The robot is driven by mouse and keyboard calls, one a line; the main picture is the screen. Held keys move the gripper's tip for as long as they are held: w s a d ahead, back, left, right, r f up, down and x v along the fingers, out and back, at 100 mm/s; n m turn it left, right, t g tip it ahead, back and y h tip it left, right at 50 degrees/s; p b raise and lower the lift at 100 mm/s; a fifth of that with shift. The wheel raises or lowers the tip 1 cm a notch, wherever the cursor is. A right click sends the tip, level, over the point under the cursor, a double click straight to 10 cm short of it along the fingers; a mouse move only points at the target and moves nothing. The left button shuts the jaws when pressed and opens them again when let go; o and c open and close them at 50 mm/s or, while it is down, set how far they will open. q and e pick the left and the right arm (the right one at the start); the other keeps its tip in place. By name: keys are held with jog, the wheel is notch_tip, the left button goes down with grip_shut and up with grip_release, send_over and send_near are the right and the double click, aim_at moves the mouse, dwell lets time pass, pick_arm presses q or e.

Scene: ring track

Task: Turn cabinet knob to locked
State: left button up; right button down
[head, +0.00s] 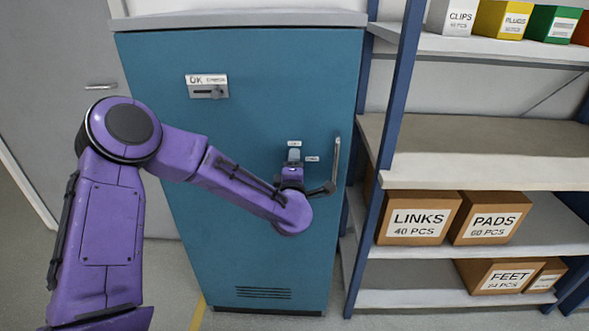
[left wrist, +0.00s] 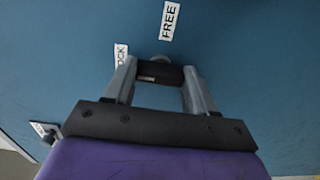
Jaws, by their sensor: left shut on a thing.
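The teal cabinet (head: 150,100) stands ahead with its door closed. Its knob, seen in the left wrist view as a dark bar (left wrist: 160,73), sits on the door's right half. My left gripper (head: 293,160) is shut on it, with one finger on each side in the wrist view (left wrist: 160,85). A FREE label (left wrist: 171,20) and a partly covered label ending in OCK (left wrist: 120,54) are beside the knob. In the head view these are small tags above (head: 294,143) and right (head: 312,158) of it. Which label the knob points to cannot be told. My right gripper is out of view.
A shelf rack (head: 400,110) with labelled boxes borders the cabinet's right. A grey door (head: 60,60) is at left.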

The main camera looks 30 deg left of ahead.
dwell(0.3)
pick_arm(q)
jog(key=o, duration=1)
jog(key=shift+o, duration=0.2)
jog(key=b+v, duration=0.1)
jog(key=v, duration=0.9)
jog(key=shift+s+b, duration=0.25)
jog(key=shift+b, duration=0.15)
jog(key=shift+d, duration=0.1)
